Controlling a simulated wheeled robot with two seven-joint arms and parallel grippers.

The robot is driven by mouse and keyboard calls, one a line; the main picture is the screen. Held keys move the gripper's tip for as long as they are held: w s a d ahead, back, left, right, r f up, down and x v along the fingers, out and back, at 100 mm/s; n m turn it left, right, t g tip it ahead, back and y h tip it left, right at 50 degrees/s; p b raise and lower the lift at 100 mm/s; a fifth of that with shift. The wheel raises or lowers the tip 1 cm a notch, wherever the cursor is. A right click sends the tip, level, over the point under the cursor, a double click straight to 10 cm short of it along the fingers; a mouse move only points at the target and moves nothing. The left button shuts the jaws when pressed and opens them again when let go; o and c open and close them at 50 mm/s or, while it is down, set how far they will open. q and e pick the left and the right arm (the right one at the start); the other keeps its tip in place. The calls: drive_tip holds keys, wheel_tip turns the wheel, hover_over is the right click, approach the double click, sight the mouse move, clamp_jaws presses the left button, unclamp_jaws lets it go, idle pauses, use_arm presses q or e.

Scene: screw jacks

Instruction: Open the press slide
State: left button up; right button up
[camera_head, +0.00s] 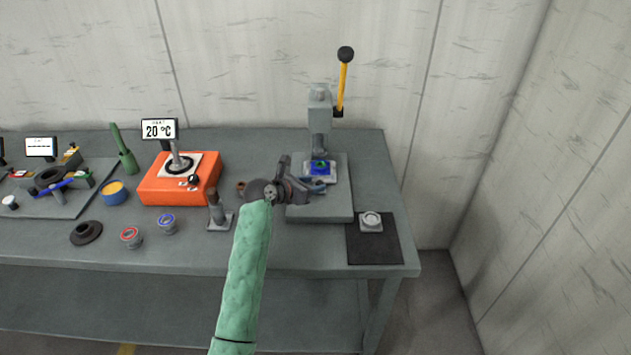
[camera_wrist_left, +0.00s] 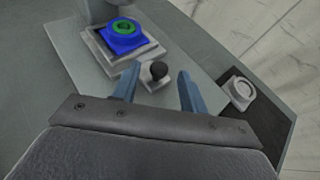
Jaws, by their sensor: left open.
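The press (camera_head: 320,120) stands at the right end of the bench, its lever with a black ball (camera_head: 346,54) pointing up. Its slide (camera_wrist_left: 138,52) carries a blue piece (camera_wrist_left: 124,38) with a green ring; the blue piece also shows under the press head in the head view (camera_head: 320,167). A dark round knob (camera_wrist_left: 158,70) sits on the slide's front tab. My left gripper (camera_head: 314,187) is open in front of the slide. In the left wrist view its fingers (camera_wrist_left: 157,86) lie to either side of the knob; contact cannot be told. My right gripper is out of view.
A black mat (camera_head: 374,250) with a light grey block (camera_head: 371,222) lies right of the press base. Left stand an orange heater (camera_head: 160,188), a small grey stand (camera_head: 217,215), a blue cup (camera_head: 115,194) and several rings. A wall rises behind.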

use_arm(q)
drive_tip(key=shift+x, duration=1)
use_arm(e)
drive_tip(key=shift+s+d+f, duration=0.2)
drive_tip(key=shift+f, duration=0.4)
